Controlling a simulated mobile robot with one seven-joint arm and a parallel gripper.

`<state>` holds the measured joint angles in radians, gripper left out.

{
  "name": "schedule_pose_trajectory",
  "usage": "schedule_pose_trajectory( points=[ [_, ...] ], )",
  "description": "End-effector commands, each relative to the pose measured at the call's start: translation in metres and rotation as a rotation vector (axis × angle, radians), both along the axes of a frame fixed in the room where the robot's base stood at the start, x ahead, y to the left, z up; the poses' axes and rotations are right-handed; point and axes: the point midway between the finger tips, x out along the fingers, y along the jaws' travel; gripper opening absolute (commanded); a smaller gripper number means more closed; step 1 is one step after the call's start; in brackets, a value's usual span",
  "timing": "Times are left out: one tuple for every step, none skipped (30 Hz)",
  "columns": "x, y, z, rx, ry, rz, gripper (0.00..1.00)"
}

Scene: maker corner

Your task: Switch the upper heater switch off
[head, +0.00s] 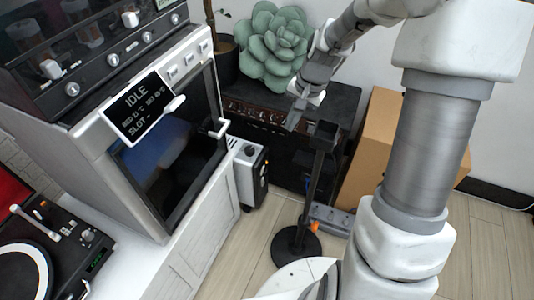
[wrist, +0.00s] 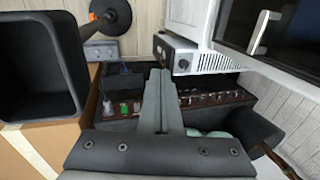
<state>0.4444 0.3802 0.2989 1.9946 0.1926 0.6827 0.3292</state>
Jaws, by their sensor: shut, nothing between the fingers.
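The heater (head: 246,178) is a small white unit with a dark front panel, standing low beside the white cabinet. A dark round knob (head: 249,150) shows near its top, with a small orange spot lower on the panel. The individual switches are too small to tell apart, and I cannot tell their positions. The heater also shows in the wrist view (wrist: 203,60), just beyond and right of my fingertips. My gripper (head: 293,121) is shut and empty, pointing down, above and to the right of the heater in the head view. Its closed fingers (wrist: 160,74) fill the middle of the wrist view.
A black stand (head: 296,243) rises from the floor right of the heater, near a grey power strip (head: 331,218). A cardboard box (head: 371,150) stands at the right. A dark cabinet (head: 338,100) and a succulent (head: 272,45) are behind. The oven's handle (head: 222,129) juts out.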

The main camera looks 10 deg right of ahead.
Motion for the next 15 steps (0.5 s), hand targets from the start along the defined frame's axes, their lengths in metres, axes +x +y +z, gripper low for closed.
schedule_pose_trajectory(
  points=[
    [0.004,-0.002,-0.009,0.020,0.013,-0.023,0.00],
    [0.006,-0.004,-0.014,0.031,0.020,-0.038,0.00],
    [0.009,-0.005,-0.020,0.045,0.030,-0.058,0.00],
    [0.012,-0.007,-0.025,0.057,0.035,-0.072,0.00],
    [0.014,-0.008,-0.030,0.067,0.041,-0.086,0.00],
    [0.017,-0.009,-0.037,0.082,0.049,-0.105,0.00],
    [0.019,-0.010,-0.041,0.093,0.054,-0.120,0.00],
    [0.021,-0.011,-0.046,0.104,0.060,-0.135,0.00],
    [0.023,-0.013,-0.053,0.120,0.069,-0.155,0.00],
    [0.025,-0.014,-0.059,0.132,0.077,-0.171,0.00],
    [0.027,-0.015,-0.064,0.144,0.082,-0.186,0.00],
    [0.029,-0.017,-0.071,0.160,0.091,-0.208,0.00],
    [0.030,-0.018,-0.076,0.173,0.097,-0.225,0.00],
    [0.032,-0.020,-0.082,0.185,0.103,-0.244,0.00],
    [0.034,-0.021,-0.089,0.202,0.111,-0.267,0.00]
  ],
)
